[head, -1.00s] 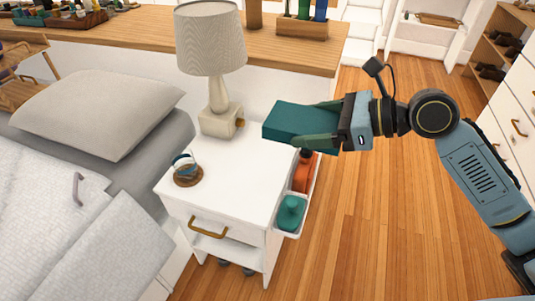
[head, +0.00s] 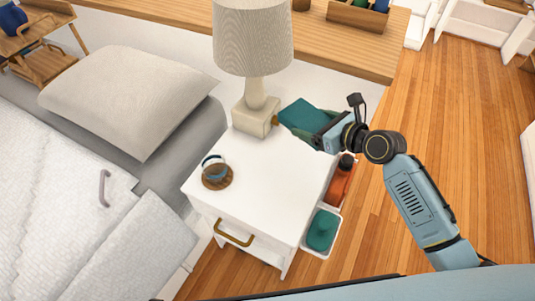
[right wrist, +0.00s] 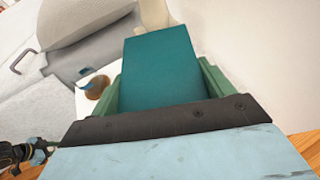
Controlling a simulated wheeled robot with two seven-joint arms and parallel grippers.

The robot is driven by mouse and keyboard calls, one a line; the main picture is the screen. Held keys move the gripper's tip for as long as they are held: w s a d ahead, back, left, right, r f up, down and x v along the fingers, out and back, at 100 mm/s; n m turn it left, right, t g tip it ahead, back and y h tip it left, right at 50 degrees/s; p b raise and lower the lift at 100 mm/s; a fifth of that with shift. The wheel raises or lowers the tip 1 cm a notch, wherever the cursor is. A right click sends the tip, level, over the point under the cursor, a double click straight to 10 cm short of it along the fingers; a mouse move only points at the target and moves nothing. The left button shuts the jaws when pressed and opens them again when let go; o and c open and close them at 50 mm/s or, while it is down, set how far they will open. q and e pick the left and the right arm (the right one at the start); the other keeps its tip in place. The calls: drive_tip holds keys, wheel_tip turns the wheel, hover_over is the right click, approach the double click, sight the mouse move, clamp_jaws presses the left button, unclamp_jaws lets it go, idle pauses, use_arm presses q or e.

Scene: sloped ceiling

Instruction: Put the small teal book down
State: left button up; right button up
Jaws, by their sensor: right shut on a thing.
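The small teal book (head: 306,116) is held in my right gripper (head: 322,128), over the back right part of the white nightstand (head: 268,175), close to the lamp. In the right wrist view the teal book (right wrist: 165,70) lies between the two green fingers of my right gripper (right wrist: 163,88), which are shut on its sides. Whether the book touches the nightstand top cannot be told. My left gripper is not in view.
A table lamp (head: 255,112) stands at the nightstand's back. A glass on a round wooden coaster (head: 217,180) sits at the left. A side holder carries an orange bottle (head: 338,185) and a teal item (head: 322,229). The nightstand's middle and front are clear.

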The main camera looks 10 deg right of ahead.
wheel_tip(320, 180, down, 4)
drive_tip(key=a, duration=0.3)
drive_tip(key=b, duration=0.3)
hover_over(298, 163)
drive_tip(key=shift+t, duration=0.3)
wheel_tip(298, 163, down, 6)
drive_tip(key=shift+f+b, duration=0.45)
wheel_tip(298, 163, down, 3)
drive_tip(key=shift+r+b, duration=0.1)
drive_tip(key=shift+b, duration=0.9)
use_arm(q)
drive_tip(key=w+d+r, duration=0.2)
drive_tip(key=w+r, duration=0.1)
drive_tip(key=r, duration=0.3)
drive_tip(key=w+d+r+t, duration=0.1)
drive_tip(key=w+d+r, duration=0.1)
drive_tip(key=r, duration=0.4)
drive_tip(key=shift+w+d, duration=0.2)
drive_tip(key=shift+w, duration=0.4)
use_arm(e)
drive_tip(key=shift+f, duration=0.2)
drive_tip(key=shift+f, duration=0.1)
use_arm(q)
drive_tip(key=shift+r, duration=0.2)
use_arm(e)
drive_tip(key=o, duration=1.1)
drive_tip(key=shift+h, duration=0.3)
drive_tip(key=shift+c, duration=0.2)
